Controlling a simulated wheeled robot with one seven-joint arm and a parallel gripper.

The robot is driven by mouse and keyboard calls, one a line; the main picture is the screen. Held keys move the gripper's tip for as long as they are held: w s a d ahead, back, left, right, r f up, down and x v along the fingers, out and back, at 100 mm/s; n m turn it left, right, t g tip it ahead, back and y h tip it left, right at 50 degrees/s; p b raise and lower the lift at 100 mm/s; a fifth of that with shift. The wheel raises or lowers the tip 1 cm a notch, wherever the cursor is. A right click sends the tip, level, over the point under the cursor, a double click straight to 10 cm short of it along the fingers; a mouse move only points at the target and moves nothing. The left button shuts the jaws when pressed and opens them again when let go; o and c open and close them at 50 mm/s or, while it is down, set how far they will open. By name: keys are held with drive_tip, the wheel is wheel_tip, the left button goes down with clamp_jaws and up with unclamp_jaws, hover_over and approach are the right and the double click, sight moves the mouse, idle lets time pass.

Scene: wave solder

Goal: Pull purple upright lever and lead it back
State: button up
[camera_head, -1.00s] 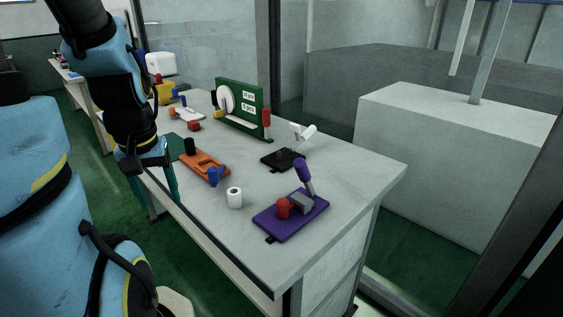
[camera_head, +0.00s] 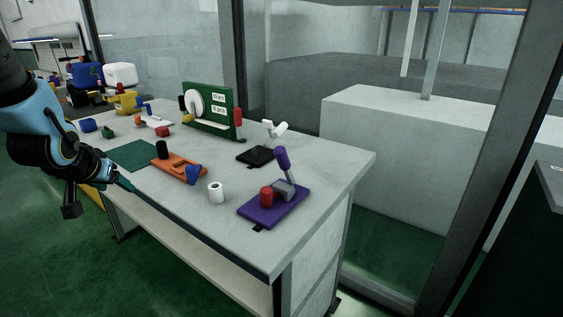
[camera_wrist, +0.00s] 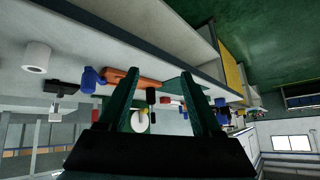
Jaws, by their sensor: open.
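The purple lever (camera_head: 284,160) stands upright, leaning slightly left, on a purple base plate (camera_head: 263,217) near the table's front right corner. A grey block (camera_head: 283,190) is at its foot and a red knob (camera_head: 266,196) sits beside it on the same plate. My gripper (camera_head: 122,186) is at the left front edge of the table, far from the lever, open and empty. In the wrist view, my two green fingers (camera_wrist: 165,98) are spread apart. The purple lever cannot be made out there.
On the table (camera_head: 325,170) stand a white roll (camera_head: 216,192), an orange fixture (camera_head: 181,170) with a blue knob, a black plate (camera_head: 255,156) with a white lever, and a green panel (camera_head: 217,112). Bare tabletop lies around the purple plate. A dark post stands at right.

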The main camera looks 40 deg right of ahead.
sight(278, 160)
drive_tip(key=s+d+m+h+b, duration=0.1)
drive_tip(key=d+m+h, duration=0.1)
drive_tip(key=d, duration=0.4)
drive_tip(key=s+d+m+h+b, duration=0.2)
drive_tip(key=d+h, duration=0.2)
drive_tip(key=d, duration=0.2)
drive_tip(key=s+d+f+m+g+h+b, duration=0.1)
drive_tip(key=d+m+h, duration=0.1)
drive_tip(key=d, duration=0.5)
drive_tip(key=shift+s+m+h, duration=0.25)
drive_tip(key=shift+m+h, duration=0.15)
drive_tip(key=s+d+m+g+h+b, duration=0.1)
drive_tip(key=s+d+g+h, duration=0.1)
drive_tip(key=s+d, duration=0.1)
drive_tip(key=s+d+r+m+g+h, duration=0.1)
drive_tip(key=s+d+m+g, duration=0.1)
drive_tip(key=s+d, duration=0.1)
drive_tip(key=s+d+r+m+g+h+b, duration=0.1)
drive_tip(key=s+d+m+g+h, duration=0.1)
drive_tip(key=s, duration=0.3)
drive_tip(key=shift+s+d+r+h+b, duration=0.2)
drive_tip(key=shift+s+d+h+b, duration=0.15)
drive_tip(key=shift+d, duration=0.2)
drive_tip(key=d+p, duration=0.2)
drive_tip(key=d, duration=0.8)
drive_tip(key=shift+w, duration=0.15)
clamp_jaws()
